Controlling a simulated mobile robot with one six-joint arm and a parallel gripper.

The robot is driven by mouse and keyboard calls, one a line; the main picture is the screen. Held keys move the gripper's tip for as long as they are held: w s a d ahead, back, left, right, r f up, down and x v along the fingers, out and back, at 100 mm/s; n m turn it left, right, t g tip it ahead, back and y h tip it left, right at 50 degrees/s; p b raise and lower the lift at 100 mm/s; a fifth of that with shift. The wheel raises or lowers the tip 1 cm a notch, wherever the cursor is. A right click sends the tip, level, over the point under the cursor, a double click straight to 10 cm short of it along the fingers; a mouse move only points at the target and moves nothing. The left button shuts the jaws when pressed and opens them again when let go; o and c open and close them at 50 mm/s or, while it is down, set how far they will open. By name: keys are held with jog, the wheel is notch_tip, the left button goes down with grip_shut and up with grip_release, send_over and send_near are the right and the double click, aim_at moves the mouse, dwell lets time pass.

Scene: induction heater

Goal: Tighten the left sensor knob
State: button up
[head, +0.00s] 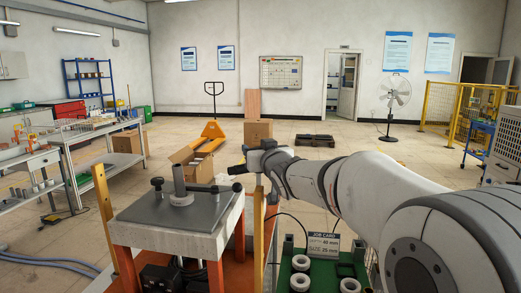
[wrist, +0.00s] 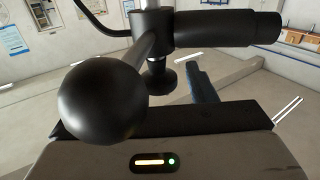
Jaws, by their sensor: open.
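In the head view, the heater (head: 138,231) has a grey top plate with a post (head: 180,188) in its middle. A small black fitting (head: 157,184) stands at the plate's left, and another (head: 214,190) stands at its right. My gripper (head: 236,169) is open, above and to the right of the plate, pointing left. In the wrist view, a large black ball knob (wrist: 103,101) on a rod is close to the camera. The rod joins a black cylinder (wrist: 221,29). I cannot tell which fitting this is. A dark blue-edged finger shows behind it; the other finger is hidden.
A green tray with white rings (head: 300,263) and a job card (head: 323,247) lies right of the heater, below my arm. A workbench (head: 78,140) stands at the left. An orange pallet jack (head: 212,130) and open cardboard box (head: 190,165) are behind. Floor farther back is mostly clear.

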jog(key=v, duration=0.7)
jog(key=shift+s, duration=0.2)
jog(key=shift+r, duration=0.15)
